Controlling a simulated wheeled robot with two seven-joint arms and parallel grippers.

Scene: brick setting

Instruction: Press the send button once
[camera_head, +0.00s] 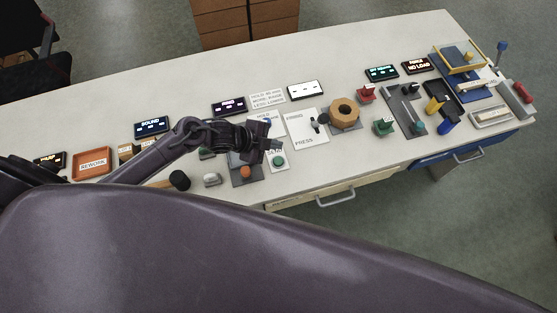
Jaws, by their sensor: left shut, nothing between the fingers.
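My left gripper (264,148) is shut and empty, reaching in from the left over the front middle of the workbench. A green round button (279,161) on a small white plate is just right of and below its fingertips in the picture. I cannot tell whether they touch. An orange round knob or button (245,171) sits on a grey plate below left of the gripper, which partly hides that plate. No label reading "send" is legible, so I cannot tell which one is the send button. My right gripper is not in view.
The pale workbench (330,70) is crowded along its front. A black knob (179,180) and an orange rework tray (93,163) are left.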

